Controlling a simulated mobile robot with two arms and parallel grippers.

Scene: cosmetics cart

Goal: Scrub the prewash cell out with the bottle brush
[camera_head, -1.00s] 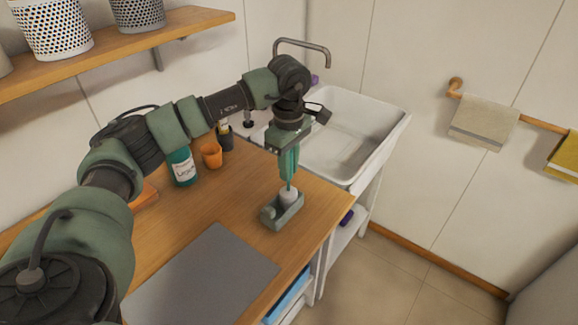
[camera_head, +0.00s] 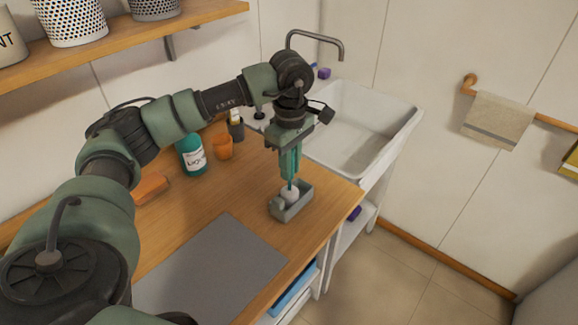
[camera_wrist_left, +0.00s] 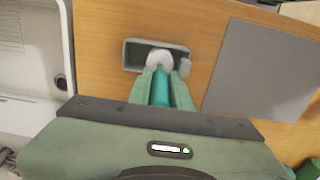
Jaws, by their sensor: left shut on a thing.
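My left gripper (camera_head: 291,172) is shut on the bottle brush, which points straight down. The brush's teal handle (camera_wrist_left: 161,88) shows between the fingers in the left wrist view, and its round white head (camera_head: 290,193) is at the tip. The head is at a small grey-green open tray (camera_head: 296,211) on the counter, near its middle. The wrist view shows the tray's rim (camera_wrist_left: 128,56) around the head. A smaller pale lump (camera_wrist_left: 185,66) sits at one end of the tray. Whether the head touches the tray floor is hidden. My right gripper is not in view.
A grey mat (camera_head: 215,270) lies on the wooden counter near the tray. A teal bottle (camera_head: 191,155), an orange cup (camera_head: 223,147) and a dark holder (camera_head: 236,130) stand behind. A white sink (camera_head: 362,130) is at the right, with a tap (camera_head: 320,42). A shelf (camera_head: 120,40) hangs above.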

